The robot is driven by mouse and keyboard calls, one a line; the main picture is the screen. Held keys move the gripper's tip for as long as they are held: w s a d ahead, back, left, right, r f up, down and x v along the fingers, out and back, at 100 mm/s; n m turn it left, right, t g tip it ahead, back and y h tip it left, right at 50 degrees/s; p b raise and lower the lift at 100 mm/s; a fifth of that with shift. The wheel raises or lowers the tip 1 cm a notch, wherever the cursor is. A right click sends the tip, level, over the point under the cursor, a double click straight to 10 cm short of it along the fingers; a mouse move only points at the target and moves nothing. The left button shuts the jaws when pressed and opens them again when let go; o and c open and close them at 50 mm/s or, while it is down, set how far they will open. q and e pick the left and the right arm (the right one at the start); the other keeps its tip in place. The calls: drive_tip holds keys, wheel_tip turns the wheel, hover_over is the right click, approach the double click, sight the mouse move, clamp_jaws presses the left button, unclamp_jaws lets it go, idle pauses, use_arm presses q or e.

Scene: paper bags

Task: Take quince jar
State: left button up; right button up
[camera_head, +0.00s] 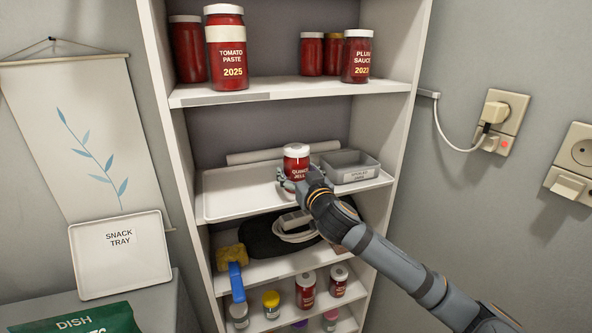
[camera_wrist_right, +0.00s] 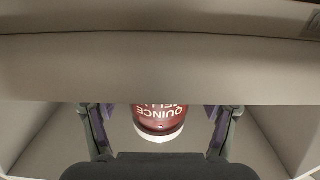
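The quince jar (camera_head: 296,162) is a red jar with a white lid and a "QUINCE JELLY" label, upright at the middle shelf. My right gripper (camera_head: 296,178) is right at its lower front, hiding its base. In the right wrist view the jar (camera_wrist_right: 159,118) appears upside down between the two fingers of my right gripper (camera_wrist_right: 160,120), with a gap on each side. The fingers are open and do not visibly touch it. My left gripper is not in view.
The jar's shelf carries a white tray (camera_head: 225,197), a rolled item behind, and a grey labelled bin (camera_head: 350,167) close to the jar's right. The upper shelf (camera_head: 290,87) holds several red jars. Below are a yellow sponge, a coiled cable and more jars. Side panels bound the shelves.

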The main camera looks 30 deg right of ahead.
drive_tip(key=c, duration=0.7)
drive_tip(key=shift+r+p, duration=1.1)
drive_tip(key=shift+r, duration=0.2)
drive_tip(key=shift+p+v, duration=0.55)
drive_tip(key=shift+v, duration=0.9)
drive_tip(key=p+v, duration=0.8)
drive_tip(key=p, duration=0.6)
approach(302, 166)
drive_tip(key=v, duration=0.3)
drive_tip(key=shift+s, duration=0.15)
